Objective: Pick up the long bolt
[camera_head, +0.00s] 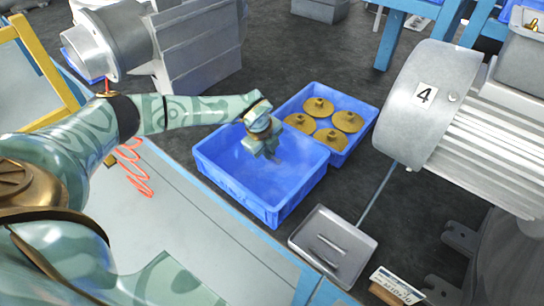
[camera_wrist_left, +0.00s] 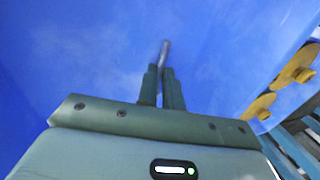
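My left gripper (camera_head: 268,152) reaches into the large blue bin (camera_head: 225,180) from above. In the left wrist view its two green fingers (camera_wrist_left: 161,76) are close together, with a thin grey rod, which looks like the long bolt (camera_wrist_left: 165,50), between the tips and sticking out past them. The gripper looks shut on it; the held end is hidden by the fingers. The bolt is too small to make out in the head view. The blue wall or floor of the bin fills the background in the wrist view. My right gripper is not in view.
A second blue bin (camera_head: 368,142) with several brass-coloured discs (camera_head: 318,107) stands right behind. A grey metal tray (camera_head: 360,258) with a thin piece in it is in front on the right. A large grey blower marked 4 (camera_head: 415,110) stands at right. The light bench surface (camera_head: 160,220) is largely clear.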

